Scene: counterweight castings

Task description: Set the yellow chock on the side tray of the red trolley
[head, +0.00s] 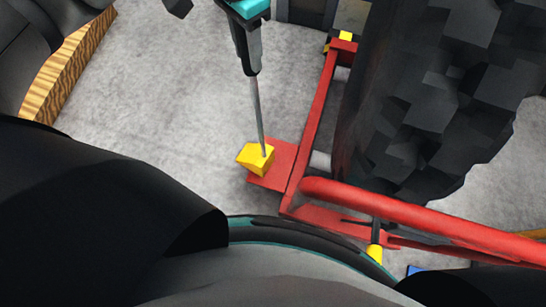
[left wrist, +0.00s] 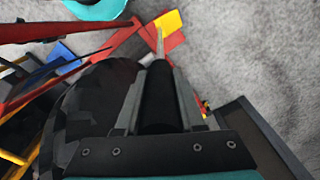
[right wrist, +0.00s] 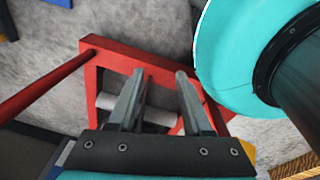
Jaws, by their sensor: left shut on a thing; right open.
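The yellow chock (head: 253,158) shows at the left corner of the red side tray (head: 284,161), partly past its edge. The tray joins the red trolley (head: 318,105). My left gripper (head: 252,70) is above the chock, shut on a tool with a black handle and a thin grey shaft (head: 257,110). The shaft's tip meets the chock. I cannot tell whether the chock rests on the tray. In the left wrist view the chock (left wrist: 168,22) and tray (left wrist: 173,42) lie beyond the tool's black handle (left wrist: 157,100). My right gripper (right wrist: 158,80) is open and empty, over a red frame (right wrist: 120,60).
A big dark faceted casting (head: 430,100) stands on the trolley, right of the tray. A red bar (head: 420,213) crosses at the lower right. A wooden-edged thing (head: 68,65) is at the upper left. Grey floor (head: 160,90) left of the tray is clear.

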